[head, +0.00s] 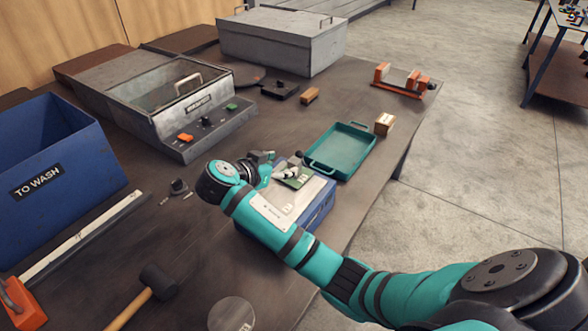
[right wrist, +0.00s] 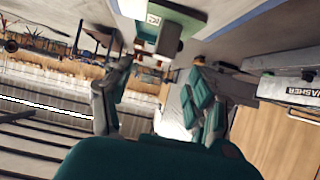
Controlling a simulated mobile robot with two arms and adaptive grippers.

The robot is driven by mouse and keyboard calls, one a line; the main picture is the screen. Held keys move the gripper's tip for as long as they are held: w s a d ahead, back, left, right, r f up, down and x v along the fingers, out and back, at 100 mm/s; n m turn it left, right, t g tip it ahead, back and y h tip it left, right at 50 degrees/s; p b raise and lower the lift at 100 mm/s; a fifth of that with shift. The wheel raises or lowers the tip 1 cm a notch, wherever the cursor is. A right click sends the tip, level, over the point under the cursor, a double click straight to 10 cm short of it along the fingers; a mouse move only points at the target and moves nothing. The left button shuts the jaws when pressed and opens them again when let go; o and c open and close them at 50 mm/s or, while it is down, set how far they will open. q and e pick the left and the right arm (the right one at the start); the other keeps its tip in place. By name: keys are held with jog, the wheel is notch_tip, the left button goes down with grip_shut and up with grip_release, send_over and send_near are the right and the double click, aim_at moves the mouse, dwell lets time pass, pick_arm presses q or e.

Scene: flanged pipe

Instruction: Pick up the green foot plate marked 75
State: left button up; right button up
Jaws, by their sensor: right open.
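A small green plate (head: 298,183) with a pale part on it lies on the white top of a blue box (head: 318,208) near the table's front edge. In the right wrist view a green piece (right wrist: 190,14) with a white label shows at the top; I cannot read a 75 on it. My right gripper (head: 283,172) is open, close beside the plate at its upper left in the head view. In the right wrist view its two fingers (right wrist: 160,72) are apart with nothing clamped between them. The arm hides part of the box. My left gripper is not in view.
A teal tray (head: 340,148) stands just beyond the box. A small wooden block (head: 384,123) is by the tray's corner. A grey washer (head: 185,105) and a blue TO WASH bin (head: 50,155) stand left. A mallet (head: 150,290) lies in front.

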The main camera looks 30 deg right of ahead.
aim_at(294, 160)
jog(key=x, duration=0.3)
jog(key=shift+w+d+f, duration=0.15)
jog(key=shift+d+f, duration=0.05)
jog(key=shift+d, duration=0.15)
jog(key=x, duration=0.2)
jog(key=p+x, duration=0.1)
jog(key=x, duration=0.1)
jog(key=shift+w+d+p, duration=0.15)
jog(key=shift+w+p, duration=0.15)
jog(key=shift+w, duration=0.05)
jog(key=shift+d+f, duration=0.2)
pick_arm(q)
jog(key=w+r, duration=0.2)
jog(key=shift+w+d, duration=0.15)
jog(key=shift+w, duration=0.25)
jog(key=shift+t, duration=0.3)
pick_arm(e)
jog(key=shift+c, duration=0.3)
jog(key=c, duration=0.9)
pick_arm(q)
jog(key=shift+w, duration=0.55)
pick_arm(e)
grip_shut()
jog(key=shift+w+r, duration=0.1)
